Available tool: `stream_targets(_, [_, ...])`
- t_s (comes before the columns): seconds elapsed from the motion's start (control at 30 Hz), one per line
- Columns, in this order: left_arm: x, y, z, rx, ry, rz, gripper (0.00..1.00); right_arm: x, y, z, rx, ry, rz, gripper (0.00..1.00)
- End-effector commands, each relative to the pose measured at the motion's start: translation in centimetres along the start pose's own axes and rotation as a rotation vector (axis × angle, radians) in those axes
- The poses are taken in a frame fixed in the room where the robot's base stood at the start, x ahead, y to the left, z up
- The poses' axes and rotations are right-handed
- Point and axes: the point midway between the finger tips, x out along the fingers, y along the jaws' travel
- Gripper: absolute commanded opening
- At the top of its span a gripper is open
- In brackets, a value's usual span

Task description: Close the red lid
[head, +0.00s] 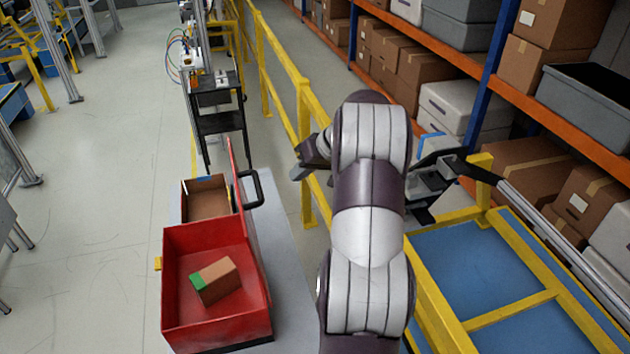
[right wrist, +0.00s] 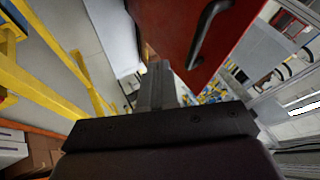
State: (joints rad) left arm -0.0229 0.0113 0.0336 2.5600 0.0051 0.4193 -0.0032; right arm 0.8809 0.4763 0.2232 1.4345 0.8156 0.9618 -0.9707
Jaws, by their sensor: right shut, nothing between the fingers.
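A red box (head: 187,306) stands open on a light grey table. Its red lid (head: 250,240) stands up along the box's right side, with a black handle (head: 256,190) on its outer face. The lid (right wrist: 178,28) and handle (right wrist: 203,38) also show in the right wrist view, beyond the fingers. My right gripper (head: 302,168) is right of the handle and apart from it, partly hidden behind my own arm. Its fingers (right wrist: 157,85) are shut and empty. A brown and green carton (head: 218,281) lies inside the box. My left gripper is not in view.
An open cardboard box (head: 207,203) sits just behind the red box. A yellow railing (head: 304,110) runs behind and right of my right gripper. Shelves with cartons (head: 395,55) stand at the right. The grey table (head: 295,290) is bare right of the red box.

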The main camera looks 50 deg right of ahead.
Motion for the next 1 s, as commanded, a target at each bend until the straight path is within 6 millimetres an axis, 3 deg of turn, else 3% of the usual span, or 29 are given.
stream_targets(0.03, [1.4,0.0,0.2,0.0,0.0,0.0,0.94,1.7,0.3,0.4,-0.002,-0.001,-0.001,0.0])
stream_targets(0.1, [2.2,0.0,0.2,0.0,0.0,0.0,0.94,3.2,0.3,0.4,-0.001,-0.001,0.0,0.0])
stream_targets(0.17, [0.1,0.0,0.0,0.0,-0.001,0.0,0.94,3.5,-0.3,-0.2,0.002,-0.004,-0.003,0.0])
stream_targets(0.23, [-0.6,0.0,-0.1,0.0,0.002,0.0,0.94,4.8,-0.4,-0.2,0.003,-0.004,0.0,0.0])
stream_targets(0.33, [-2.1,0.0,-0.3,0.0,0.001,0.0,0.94,5.2,-2.2,-0.4,0.001,-0.003,-0.001,0.0])
stream_targets(0.5, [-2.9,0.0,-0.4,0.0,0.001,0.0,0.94,6.1,-3.5,-0.3,0.001,-0.001,0.001,0.0])
stream_targets(1.0, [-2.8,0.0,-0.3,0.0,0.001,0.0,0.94,6.5,-3.8,-0.2,-0.002,-0.002,0.008,0.0])
